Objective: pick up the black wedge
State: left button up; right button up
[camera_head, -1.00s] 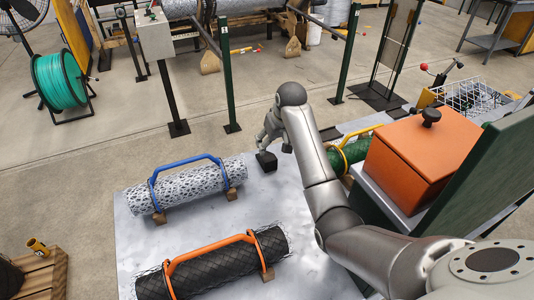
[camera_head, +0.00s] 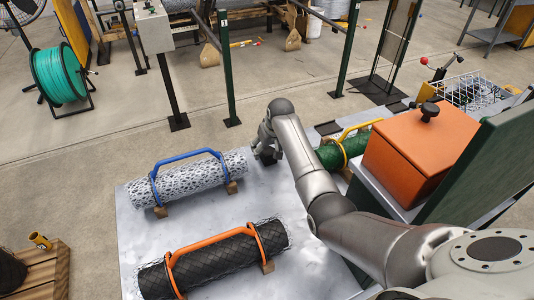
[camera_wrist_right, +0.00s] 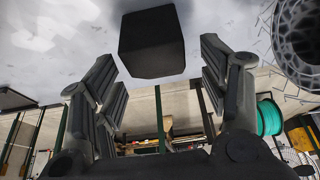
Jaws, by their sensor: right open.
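The black wedge (camera_wrist_right: 152,42) looks like a dark block on the pale table in the right wrist view. It sits between and just beyond the fingertips of my right gripper (camera_wrist_right: 157,72), which is open, with a finger on either side. I see no clear contact. In the head view my right gripper (camera_head: 266,153) is low over the table and partly hides the wedge (camera_head: 269,159). My left gripper is not in view.
A grey mesh roll with a blue handle (camera_head: 188,156) lies left of the gripper, and a black roll with an orange handle (camera_head: 214,262) lies nearer. A green roll (camera_head: 330,155) and an orange box (camera_head: 415,155) are on the right. The table (camera_head: 240,205) is bare between them.

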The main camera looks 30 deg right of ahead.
jog(key=shift+x, duration=0.9)
jog(key=shift+c, duration=0.4)
jog(key=c, duration=1.1)
jog(key=shift+r, duration=0.1)
